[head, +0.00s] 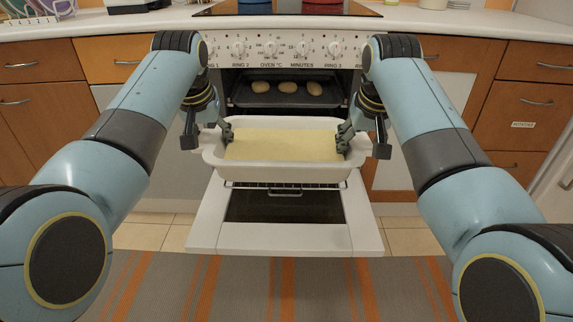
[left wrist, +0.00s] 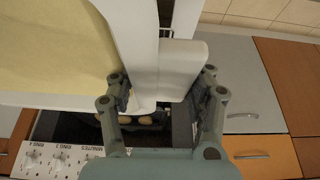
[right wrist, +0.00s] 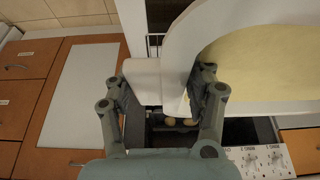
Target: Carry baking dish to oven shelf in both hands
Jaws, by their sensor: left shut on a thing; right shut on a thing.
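The white baking dish (head: 282,171) with a flat pale yellow filling (head: 282,146) is held level between my two grippers, in front of the open oven (head: 290,75). My left gripper (head: 212,134) is shut on the dish's left handle, which also shows between its fingers in the left wrist view (left wrist: 180,70). My right gripper (head: 359,137) is shut on the right handle, seen in the right wrist view (right wrist: 146,80). The oven door (head: 284,243) is folded down below the dish. A wire shelf (head: 240,186) shows just under the dish; its rear is hidden.
A dark tray (head: 270,98) with three pale rolls (head: 287,88) sits higher in the oven. Cabinets flank the oven on both sides. Red and blue pots (head: 322,7) stand on the hob. A striped rug (head: 270,290) lies on the floor.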

